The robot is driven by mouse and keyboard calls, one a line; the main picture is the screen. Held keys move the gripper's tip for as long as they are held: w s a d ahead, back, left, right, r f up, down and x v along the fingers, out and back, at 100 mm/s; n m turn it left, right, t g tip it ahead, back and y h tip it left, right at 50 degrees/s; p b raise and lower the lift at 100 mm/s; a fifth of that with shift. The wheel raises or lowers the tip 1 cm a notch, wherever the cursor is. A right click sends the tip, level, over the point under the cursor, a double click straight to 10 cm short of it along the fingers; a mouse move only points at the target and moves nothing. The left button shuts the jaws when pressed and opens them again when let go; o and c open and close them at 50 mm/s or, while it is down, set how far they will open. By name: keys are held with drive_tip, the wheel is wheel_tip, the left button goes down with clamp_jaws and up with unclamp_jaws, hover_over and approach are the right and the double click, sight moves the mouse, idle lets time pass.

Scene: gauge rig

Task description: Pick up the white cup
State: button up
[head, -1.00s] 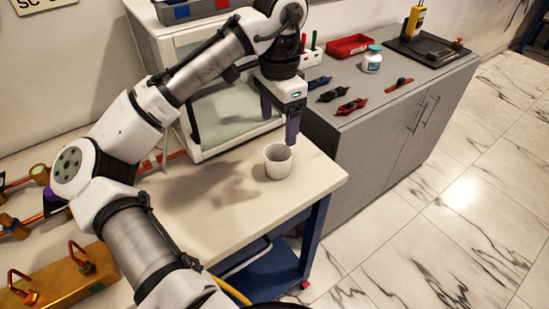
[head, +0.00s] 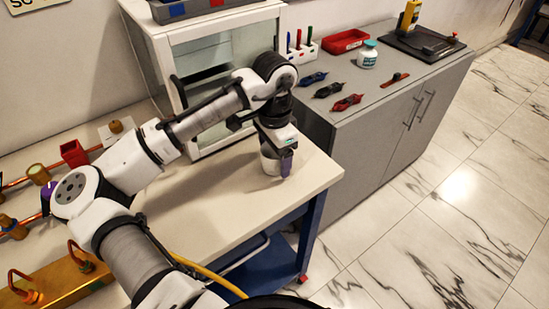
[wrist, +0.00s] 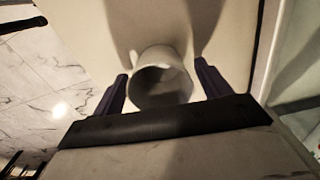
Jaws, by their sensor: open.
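The white cup (head: 270,162) stands upright on the pale table top (head: 215,200), near its right end. My gripper (head: 276,160) is lowered over it, with one finger in front of the cup in the head view and part of the cup hidden behind my gripper. In the wrist view the cup (wrist: 160,78) shows its open mouth between the two spread fingers of my gripper (wrist: 158,85). Gaps show between the cup and both fingers, so the jaws are open and not closed on it.
A white glass-fronted cabinet (head: 215,45) stands behind the cup on the table.

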drive_tip(key=c, duration=1)
drive_tip(key=shift+c, duration=0.2)
drive_tip(key=shift+r, duration=0.1)
